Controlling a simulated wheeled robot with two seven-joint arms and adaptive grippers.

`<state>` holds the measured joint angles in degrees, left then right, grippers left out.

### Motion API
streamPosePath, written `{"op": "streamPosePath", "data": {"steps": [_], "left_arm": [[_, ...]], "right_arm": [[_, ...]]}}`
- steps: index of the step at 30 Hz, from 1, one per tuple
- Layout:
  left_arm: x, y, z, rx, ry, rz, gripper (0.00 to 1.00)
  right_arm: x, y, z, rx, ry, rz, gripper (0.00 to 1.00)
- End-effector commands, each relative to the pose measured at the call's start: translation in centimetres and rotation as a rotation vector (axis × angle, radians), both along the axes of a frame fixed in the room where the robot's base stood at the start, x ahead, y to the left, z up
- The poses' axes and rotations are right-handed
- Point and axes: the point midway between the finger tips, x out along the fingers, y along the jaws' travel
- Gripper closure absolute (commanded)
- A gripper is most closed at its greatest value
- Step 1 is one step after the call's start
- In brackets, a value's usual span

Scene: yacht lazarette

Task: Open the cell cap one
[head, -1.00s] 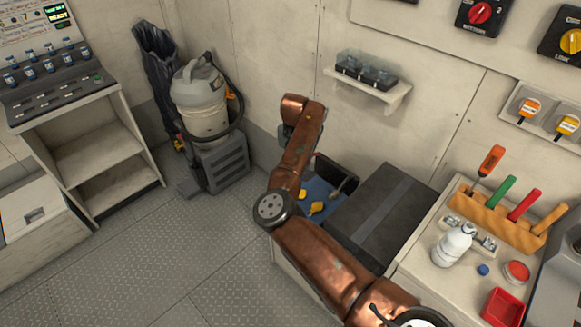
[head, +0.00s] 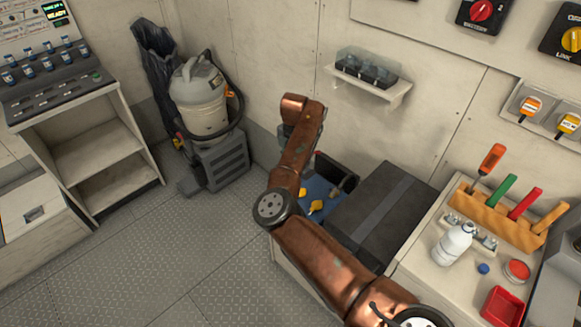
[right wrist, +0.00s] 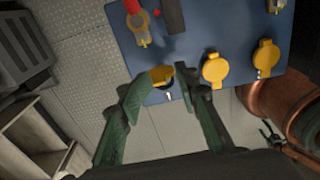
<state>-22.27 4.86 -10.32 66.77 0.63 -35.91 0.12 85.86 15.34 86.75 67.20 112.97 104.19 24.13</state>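The blue battery top (right wrist: 195,30) fills the upper part of the right wrist view; part of it (head: 320,188) shows beside my arm in the head view. Cell cap one (right wrist: 160,74) is yellow, by a white "1" at the near edge. A dark patch shows beside it; I cannot tell whether the cap is lifted. My right gripper (right wrist: 165,77) has its green fingers apart, one on each side of cap one. The left finger overlaps its edge; contact is unclear. Two more yellow caps, one in the middle (right wrist: 215,68) and one at right (right wrist: 266,56), stand beside it. My left gripper is out of view.
A terminal with a red mark (right wrist: 140,26) stands behind cap one. A dark grey lid or box (head: 380,215) lies right of the battery. A bench with a white bottle (head: 453,244) and tool rack (head: 498,218) is farther right. A vacuum (head: 203,100) stands behind left.

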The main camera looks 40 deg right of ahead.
Motion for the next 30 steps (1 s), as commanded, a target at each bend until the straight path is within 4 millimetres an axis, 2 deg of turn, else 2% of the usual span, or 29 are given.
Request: {"op": "streamPosePath", "data": {"steps": [5,12,18,24,30], "left_arm": [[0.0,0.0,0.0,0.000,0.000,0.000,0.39],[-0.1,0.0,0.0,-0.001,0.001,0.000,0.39],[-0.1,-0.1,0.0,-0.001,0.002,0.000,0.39],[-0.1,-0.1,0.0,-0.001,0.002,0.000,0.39],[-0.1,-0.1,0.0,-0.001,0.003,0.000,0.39]], "right_arm": [[0.1,-0.1,1.8,0.000,-0.004,0.000,0.71],[0.1,-0.3,6.8,-0.001,-0.005,0.001,0.71],[0.1,-0.5,10.2,0.000,-0.002,0.000,0.71],[0.0,-0.5,11.8,0.001,0.000,0.000,0.71],[0.0,-0.5,11.9,0.000,0.001,-0.001,0.71]]}}
